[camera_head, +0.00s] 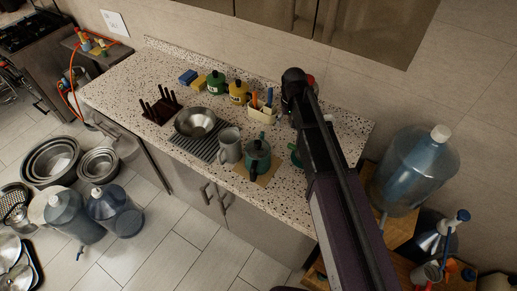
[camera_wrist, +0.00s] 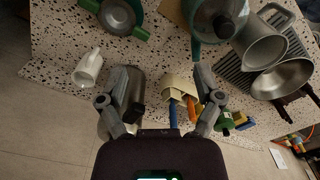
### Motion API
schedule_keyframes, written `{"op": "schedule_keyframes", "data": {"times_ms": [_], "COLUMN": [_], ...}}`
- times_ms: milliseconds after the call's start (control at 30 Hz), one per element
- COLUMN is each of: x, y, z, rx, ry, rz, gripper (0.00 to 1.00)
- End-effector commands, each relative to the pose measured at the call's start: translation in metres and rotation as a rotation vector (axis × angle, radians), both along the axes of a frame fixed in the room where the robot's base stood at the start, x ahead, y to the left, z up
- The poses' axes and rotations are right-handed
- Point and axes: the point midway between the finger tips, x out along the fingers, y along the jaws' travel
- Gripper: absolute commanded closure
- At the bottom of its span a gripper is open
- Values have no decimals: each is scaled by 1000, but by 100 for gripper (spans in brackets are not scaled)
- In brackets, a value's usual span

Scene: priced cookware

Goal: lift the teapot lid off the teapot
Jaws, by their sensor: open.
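The teal teapot (camera_head: 254,168) stands on a tan mat on the speckled counter in the head view. Its dark lid (camera_head: 258,149) sits on top of it. In the wrist view the teapot (camera_wrist: 194,38) is at the top edge, partly cut off, with the lid (camera_wrist: 222,24) on it. My gripper (camera_wrist: 163,75) is open and empty in the wrist view, its fingers apart from the teapot and lid. The fingers point toward the counter beside a cream utensil holder. In the head view my arm hides the fingertips.
A grey pitcher (camera_head: 229,147) stands close left of the teapot, and a steel bowl (camera_head: 196,122) sits on a striped rack. The cream utensil holder (camera_head: 261,115) is behind. A green-handled pot (camera_wrist: 118,15) and a white jug (camera_wrist: 88,67) are on the teapot's other side.

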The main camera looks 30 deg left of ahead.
Motion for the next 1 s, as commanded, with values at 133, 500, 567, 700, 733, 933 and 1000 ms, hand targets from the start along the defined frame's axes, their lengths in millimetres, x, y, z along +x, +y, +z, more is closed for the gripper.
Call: {"op": "schedule_keyframes", "data": {"times_ms": [133, 500, 567, 700, 733, 933, 1000], "x": [-11, -33, -34, -34, -34, -34, -34], "y": [56, 111, 112, 112, 112, 111, 111], "z": [0, 0, 0, 0, 0, -2, -4], "rx": [-5, -10, -10, -10, -10, -10, -10], "ry": [5, 12, 12, 12, 12, 12, 12], "rz": [69, 142, 143, 143, 143, 143, 143], "gripper": [16, 16, 16, 16, 16, 16, 16]}}
